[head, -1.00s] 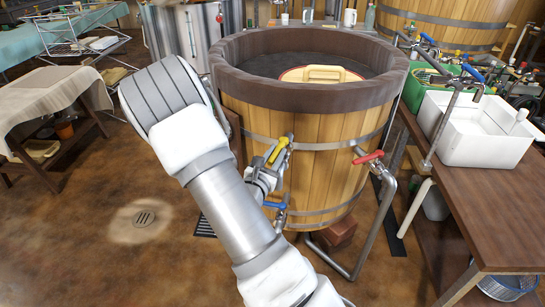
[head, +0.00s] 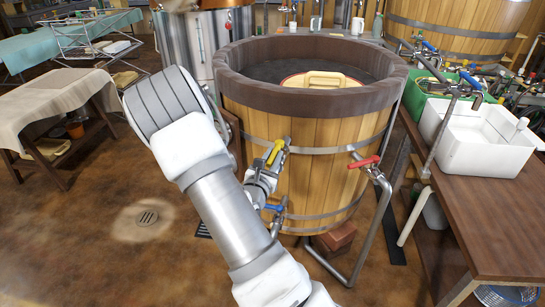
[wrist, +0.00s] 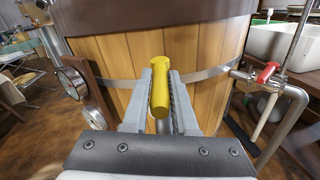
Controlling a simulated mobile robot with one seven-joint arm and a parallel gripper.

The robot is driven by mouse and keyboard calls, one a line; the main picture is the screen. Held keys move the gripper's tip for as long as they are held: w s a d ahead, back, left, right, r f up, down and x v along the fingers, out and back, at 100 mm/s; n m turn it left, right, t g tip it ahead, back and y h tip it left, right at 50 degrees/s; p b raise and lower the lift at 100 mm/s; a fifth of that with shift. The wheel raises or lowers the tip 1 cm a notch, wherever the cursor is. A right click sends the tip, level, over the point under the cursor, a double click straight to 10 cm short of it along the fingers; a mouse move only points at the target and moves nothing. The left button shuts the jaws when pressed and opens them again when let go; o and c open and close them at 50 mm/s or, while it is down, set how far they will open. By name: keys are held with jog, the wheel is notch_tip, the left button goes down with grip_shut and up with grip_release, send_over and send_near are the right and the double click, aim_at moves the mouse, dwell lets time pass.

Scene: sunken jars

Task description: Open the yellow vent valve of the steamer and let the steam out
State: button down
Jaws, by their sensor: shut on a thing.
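The steamer is a wooden stave tub (head: 320,130) with a dark rim and metal hoops. Its yellow vent valve handle (head: 275,152) is on the tub's front, tilted up to the right in the head view. In the wrist view the yellow handle (wrist: 160,85) stands lengthwise between the two grey fingers. My gripper (wrist: 161,92) is shut on it. In the head view my arm comes from below, and my gripper (head: 266,178) is partly hidden around the valve. The valve body is mostly hidden. No steam shows.
A red-handled valve (head: 365,161) sits on a pipe to the right, and a blue-handled valve (head: 274,208) is below the yellow one. Round gauges (wrist: 72,82) are left of my fingers. A white sink (head: 470,138) stands on the right bench. Floor at left is open.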

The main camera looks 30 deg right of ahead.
jog(key=shift+f, duration=0.1)
jog(key=c, duration=0.7)
grip_release()
jog(key=shift+a, duration=0.1)
jog(key=p+v, duration=0.3)
jog(key=v, duration=1.4)
jog(key=shift+s+r, duration=0.15)
jog(key=shift+r, duration=0.05)
